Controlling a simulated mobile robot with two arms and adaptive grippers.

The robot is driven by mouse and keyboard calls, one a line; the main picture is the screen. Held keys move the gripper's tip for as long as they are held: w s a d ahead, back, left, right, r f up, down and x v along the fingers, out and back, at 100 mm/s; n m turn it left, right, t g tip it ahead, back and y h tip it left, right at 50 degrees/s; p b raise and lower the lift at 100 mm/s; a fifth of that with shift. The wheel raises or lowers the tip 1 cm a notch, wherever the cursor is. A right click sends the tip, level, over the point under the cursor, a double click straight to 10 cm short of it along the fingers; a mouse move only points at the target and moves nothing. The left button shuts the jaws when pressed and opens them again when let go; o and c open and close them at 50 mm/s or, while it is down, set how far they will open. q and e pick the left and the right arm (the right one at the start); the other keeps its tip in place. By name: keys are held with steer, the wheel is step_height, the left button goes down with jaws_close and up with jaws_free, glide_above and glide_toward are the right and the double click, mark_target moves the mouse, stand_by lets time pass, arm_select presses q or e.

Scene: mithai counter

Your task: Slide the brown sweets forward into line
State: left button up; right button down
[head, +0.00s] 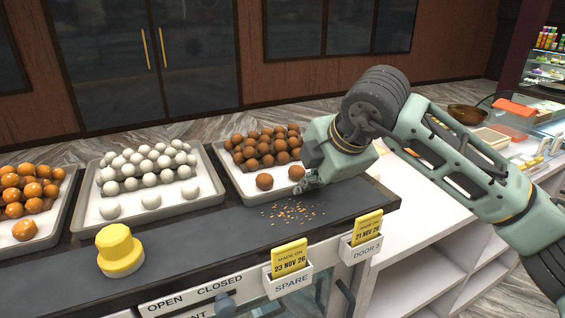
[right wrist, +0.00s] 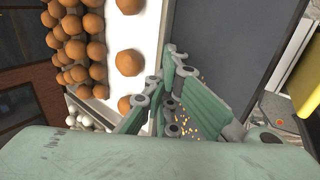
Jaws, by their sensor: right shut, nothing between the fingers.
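The brown sweets (head: 264,146) are piled at the back of the right-hand tray (head: 232,185). Two brown sweets stand apart near its front: one at left (head: 264,181) and one (head: 296,172) beside my right gripper (head: 304,186). In the right wrist view, three brown sweets stand apart from the pile; the middle one (right wrist: 130,62) is in full view. My right gripper (right wrist: 165,72) is shut and empty, low at the tray's front edge. One sweet (right wrist: 124,104) is close beside its fingers; I cannot tell whether they touch. My left gripper is out of view.
White sweets (head: 150,168) fill the middle tray and orange sweets (head: 28,190) the left one. A yellow knob-shaped object (head: 120,250) stands on the dark counter (head: 200,246). Orange crumbs (head: 292,213) lie before the right tray. Date cards (head: 289,258) line the front edge.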

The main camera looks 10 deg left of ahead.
mark_target(304, 172)
steer(key=shift+w+a, duration=0.5)
steer(key=shift+w, duration=0.2)
steer(key=shift+w+a, duration=0.45)
steer(key=shift+w, duration=0.2)
steer(key=shift+s+d+b, duration=0.25)
steer(key=shift+s+b, duration=0.05)
steer(key=shift+s, duration=0.05)
steer(key=shift+s+d+r, duration=0.15)
steer(key=shift+s+d, duration=0.15)
steer(key=shift+s, duration=0.15)
step_height(304, 172, up, 10)
steer(key=p, duration=0.3)
steer(key=shift+p, duration=0.4)
